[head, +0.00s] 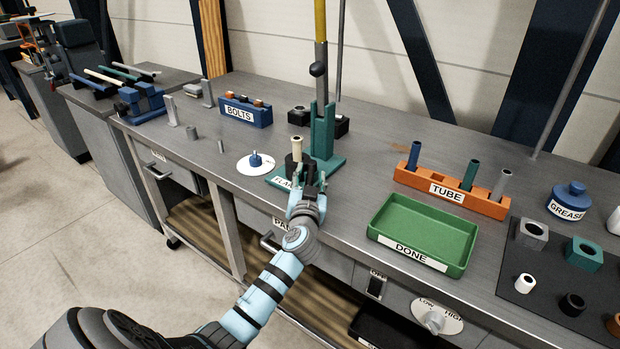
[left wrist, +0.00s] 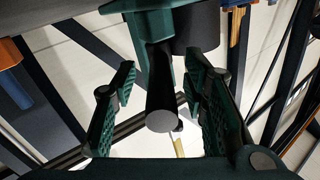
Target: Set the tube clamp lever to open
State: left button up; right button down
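The green flaring stand (head: 322,138) stands on the bench with a labelled base and a long yellow handle rising from it. In the left wrist view a black round bar with a grey end (left wrist: 162,105) projects from a green part (left wrist: 150,22) toward the camera; it looks like the clamp lever. My left gripper (head: 307,180) is at the front of the stand. In the left wrist view its fingers (left wrist: 160,100) are open, one on each side of the bar, with gaps showing. The gripper partly hides the clamp in the head view. My right gripper is out of view.
A cream tube piece (head: 296,146) stands in dark blocks beside the stand. A white disc with a blue knob (head: 256,162) lies left. The green DONE tray (head: 424,232) and orange TUBE rack (head: 452,193) are right. A blue BOLTS box (head: 247,111) stands behind.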

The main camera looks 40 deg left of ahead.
pick_arm(q)
jog(key=v, duration=1.2)
jog(key=shift+c, duration=0.5)
